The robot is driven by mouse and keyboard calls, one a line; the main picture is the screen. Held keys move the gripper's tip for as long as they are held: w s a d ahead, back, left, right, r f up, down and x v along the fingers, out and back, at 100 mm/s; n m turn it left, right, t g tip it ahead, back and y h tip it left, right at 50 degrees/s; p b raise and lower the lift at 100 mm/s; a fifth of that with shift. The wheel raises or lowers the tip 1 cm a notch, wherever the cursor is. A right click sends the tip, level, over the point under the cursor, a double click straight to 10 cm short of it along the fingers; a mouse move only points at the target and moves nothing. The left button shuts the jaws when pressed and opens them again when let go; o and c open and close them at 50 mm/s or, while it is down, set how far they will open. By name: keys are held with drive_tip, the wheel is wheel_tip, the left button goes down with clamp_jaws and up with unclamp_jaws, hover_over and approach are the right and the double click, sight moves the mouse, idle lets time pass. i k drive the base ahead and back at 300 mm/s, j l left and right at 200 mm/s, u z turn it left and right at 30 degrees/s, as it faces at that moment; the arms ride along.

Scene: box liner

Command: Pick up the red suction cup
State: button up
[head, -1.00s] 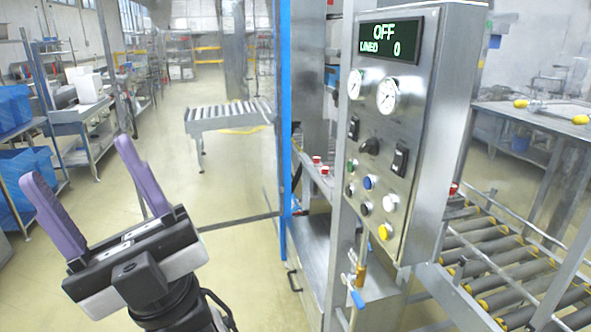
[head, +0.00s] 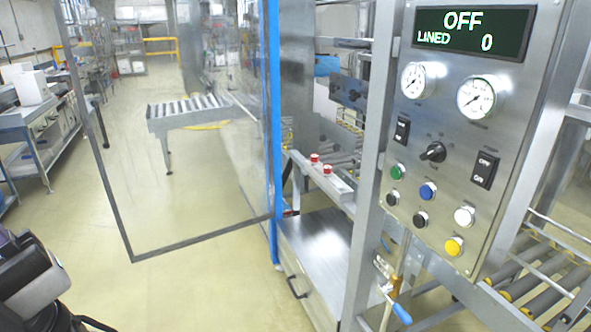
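The farther red cup (head: 314,158) and the nearer red cup (head: 327,169) stand a little apart; I cannot tell which one the task means. My gripper (head: 22,272) is cut off at the lower left edge. Only its dark and grey body and a bit of purple show; its fingertips are out of frame. It is far left of the cups and touches neither.
A clear door with a grey frame (head: 188,243) stands swung out between my gripper and the machine. The control panel (head: 450,130) reads OFF, LINED 0. A roller conveyor (head: 190,112) stands beyond the door. Open floor lies at the left.

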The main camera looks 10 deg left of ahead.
sight(327, 172)
drive_tip(key=i+j+z, duration=0.25)
drive_tip(key=i+j, duration=1.7)
